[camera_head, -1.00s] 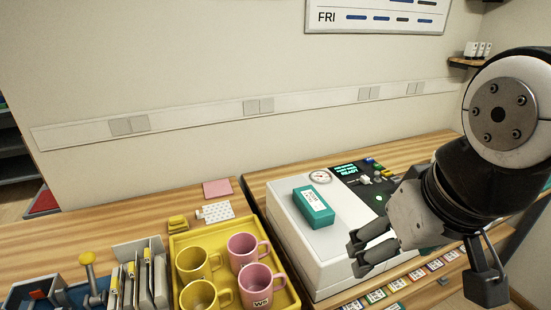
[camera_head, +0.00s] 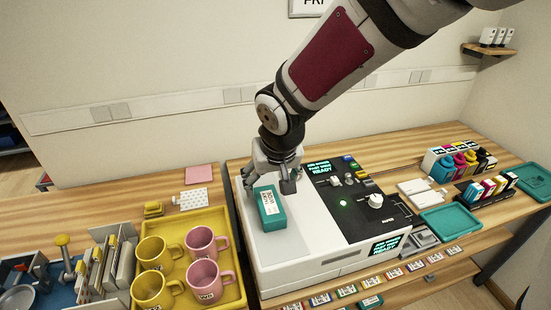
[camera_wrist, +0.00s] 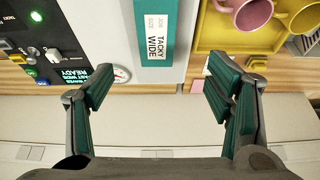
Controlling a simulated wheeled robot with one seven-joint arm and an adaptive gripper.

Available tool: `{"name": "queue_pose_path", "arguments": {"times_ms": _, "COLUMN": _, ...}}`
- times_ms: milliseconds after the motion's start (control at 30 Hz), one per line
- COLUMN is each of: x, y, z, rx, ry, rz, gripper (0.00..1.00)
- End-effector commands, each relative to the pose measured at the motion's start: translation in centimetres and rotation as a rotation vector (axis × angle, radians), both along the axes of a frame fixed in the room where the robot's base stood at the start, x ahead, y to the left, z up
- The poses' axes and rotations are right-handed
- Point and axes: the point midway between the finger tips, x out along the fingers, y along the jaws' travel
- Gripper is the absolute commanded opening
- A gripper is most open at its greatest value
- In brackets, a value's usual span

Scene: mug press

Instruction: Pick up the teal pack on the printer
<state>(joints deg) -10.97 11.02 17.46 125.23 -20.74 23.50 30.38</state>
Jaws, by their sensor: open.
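The teal pack (camera_head: 270,210) lies on the pale top of the printer (camera_head: 300,252), left of its black control panel. It has a white label reading "TACKY WIDE" in the wrist view (camera_wrist: 143,58). My gripper (camera_head: 270,185) is at the pack's far end in the head view, with its fingers spread. In the wrist view my open gripper (camera_wrist: 158,92) has one finger on each side of the pack's line, with nothing held. The pack's end lies just beyond the fingertips. Whether a finger touches the pack cannot be told.
A yellow tray (camera_head: 238,290) with yellow and pink mugs stands left of the printer. Ink bottles (camera_head: 462,160), cartridges and a teal tray (camera_head: 450,221) stand to the right. The wall is close behind the counter.

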Motion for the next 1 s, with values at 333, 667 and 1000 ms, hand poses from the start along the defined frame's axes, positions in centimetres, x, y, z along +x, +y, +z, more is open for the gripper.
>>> {"name": "queue_pose_path", "arguments": {"times_ms": 333, "x": 2.2, "y": 0.6, "z": -5.7, "rx": -0.002, "ry": 0.004, "rz": 0.002, "gripper": 0.73}}
{"name": "queue_pose_path", "arguments": {"times_ms": 667, "x": 3.2, "y": 0.7, "z": -8.2, "rx": -0.001, "ry": 0.001, "rz": 0.0, "gripper": 0.73}}
{"name": "queue_pose_path", "arguments": {"times_ms": 1000, "x": 4.6, "y": 0.7, "z": -12.2, "rx": -0.002, "ry": 0.002, "rz": 0.001, "gripper": 0.73}}
